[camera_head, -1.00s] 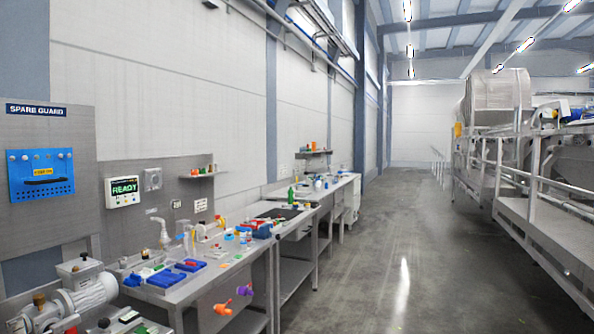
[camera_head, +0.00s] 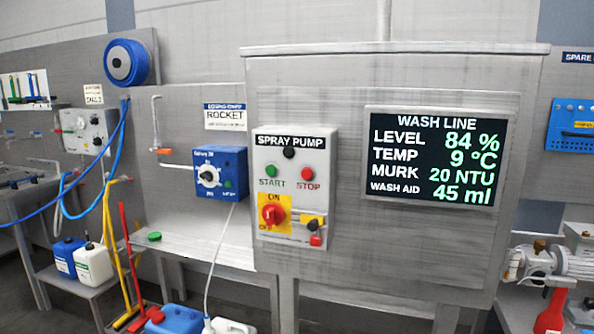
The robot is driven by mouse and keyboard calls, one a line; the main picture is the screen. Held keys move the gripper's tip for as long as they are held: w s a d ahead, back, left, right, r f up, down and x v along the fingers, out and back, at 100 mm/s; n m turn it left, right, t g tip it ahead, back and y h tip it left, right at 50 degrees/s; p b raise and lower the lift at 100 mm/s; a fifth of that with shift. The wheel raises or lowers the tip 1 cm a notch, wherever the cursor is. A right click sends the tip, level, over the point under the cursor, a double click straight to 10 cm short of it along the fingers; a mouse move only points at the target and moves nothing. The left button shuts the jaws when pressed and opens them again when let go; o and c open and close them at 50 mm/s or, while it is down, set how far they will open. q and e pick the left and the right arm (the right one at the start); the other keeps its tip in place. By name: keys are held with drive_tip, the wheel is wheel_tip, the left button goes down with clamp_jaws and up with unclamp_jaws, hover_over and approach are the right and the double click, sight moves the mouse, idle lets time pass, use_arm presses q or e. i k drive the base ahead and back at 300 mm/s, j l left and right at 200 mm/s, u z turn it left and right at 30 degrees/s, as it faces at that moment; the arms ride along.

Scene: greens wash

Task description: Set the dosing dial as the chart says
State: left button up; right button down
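A blue box (camera_head: 228,170) on the steel wall panel carries a white-faced dial with a black knob (camera_head: 208,176). Its small print and the exact knob setting are too small to read. A white sign (camera_head: 225,116) above it reads ROCKET under a dark, blurred header line. The dark screen (camera_head: 437,156) to the right reads WASH LINE, LEVEL 84 %, TEMP 9 °C, MURK 20 NTU, WASH AID 45 ml. No chart with readable rows shows. Neither of my grippers is in view.
The SPRAY PUMP box (camera_head: 293,185) has green START, red STOP and a red rotary switch at ON. A pale hose hangs below the blue box. Another knobbed box (camera_head: 87,131), blue hoses and jugs (camera_head: 93,264) stand left. A yellow-and-red tool pair leans in front.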

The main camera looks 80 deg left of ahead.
sight(207, 176)
drive_tip(key=u, duration=3.05)
drive_tip(key=z, duration=0.35)
drive_tip(key=i+j+z, duration=0.15)
drive_tip(key=j, duration=0.15)
drive_tip(key=i+j+z, duration=0.15)
drive_tip(key=j, duration=0.15)
drive_tip(key=i+j+z, duration=0.2)
drive_tip(key=i+j, duration=0.15)
drive_tip(key=j, duration=0.3)
drive_tip(key=i+j+z, duration=0.1)
drive_tip(key=j, duration=0.35)
drive_tip(key=i+j, duration=0.2)
drive_tip(key=j, duration=0.25)
drive_tip(key=i+j+z, duration=0.1)
drive_tip(key=j, duration=0.35)
drive_tip(key=i+j, duration=0.15)
drive_tip(key=j, duration=0.3)
drive_tip(key=i+j+z, duration=0.1)
drive_tip(key=j, duration=0.4)
